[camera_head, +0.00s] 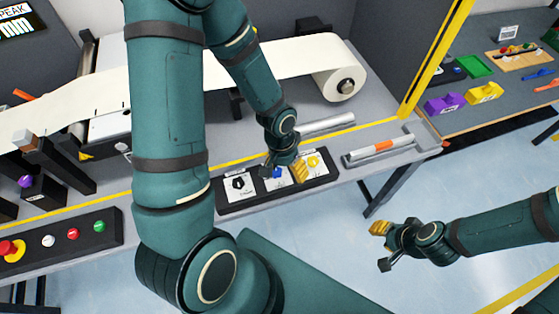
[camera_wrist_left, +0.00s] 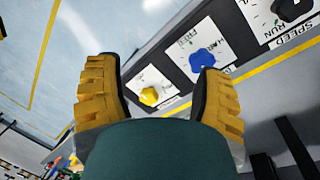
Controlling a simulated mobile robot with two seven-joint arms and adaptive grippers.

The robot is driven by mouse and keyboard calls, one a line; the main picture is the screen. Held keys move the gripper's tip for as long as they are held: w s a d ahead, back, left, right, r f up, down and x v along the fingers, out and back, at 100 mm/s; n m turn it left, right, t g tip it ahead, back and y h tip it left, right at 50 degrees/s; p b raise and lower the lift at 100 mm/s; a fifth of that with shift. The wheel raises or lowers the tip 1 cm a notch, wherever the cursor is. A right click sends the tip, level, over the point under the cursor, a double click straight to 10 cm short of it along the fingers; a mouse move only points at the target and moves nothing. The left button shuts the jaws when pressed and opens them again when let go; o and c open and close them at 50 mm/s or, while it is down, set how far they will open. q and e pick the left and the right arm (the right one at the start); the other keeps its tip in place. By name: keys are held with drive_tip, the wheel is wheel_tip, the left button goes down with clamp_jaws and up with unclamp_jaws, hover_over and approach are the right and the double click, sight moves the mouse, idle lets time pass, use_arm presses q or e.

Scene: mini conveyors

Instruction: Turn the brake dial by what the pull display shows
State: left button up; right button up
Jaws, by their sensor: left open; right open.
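A black panel (camera_head: 224,207) on the near bench edge carries three dials: black (camera_head: 239,184), blue (camera_head: 277,173) and yellow (camera_head: 313,161). In the left wrist view the blue dial (camera_wrist_left: 202,62) has a white plate reading FREE and HARD; the yellow dial (camera_wrist_left: 149,96) and black dial (camera_wrist_left: 290,10) flank it. I cannot read which is named brake. My left gripper (camera_head: 284,172) is open over the blue dial; its fingers (camera_wrist_left: 160,75) show apart and empty. My right gripper (camera_head: 382,246) is open and empty over the floor. A display (camera_head: 18,26) at top left reads PEAK and mm, partly cut off.
A paper web runs to a white roll (camera_head: 337,68) behind the panel. A button box (camera_head: 60,246) with a red stop button stands at left. A tray with a grey and orange bar (camera_head: 381,148) lies right of the panel. Floor is clear at right.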

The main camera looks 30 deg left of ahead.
use_arm(q)
wheel_tip(320, 180, up, 6)
drive_tip(key=y, duration=0.2)
hover_over(276, 171)
drive_tip(key=shift+m, duration=0.4)
wheel_tip(276, 171, down, 14)
drive_tip(key=b, duration=0.3)
drive_tip(key=shift+w, duration=0.1)
clamp_jaws()
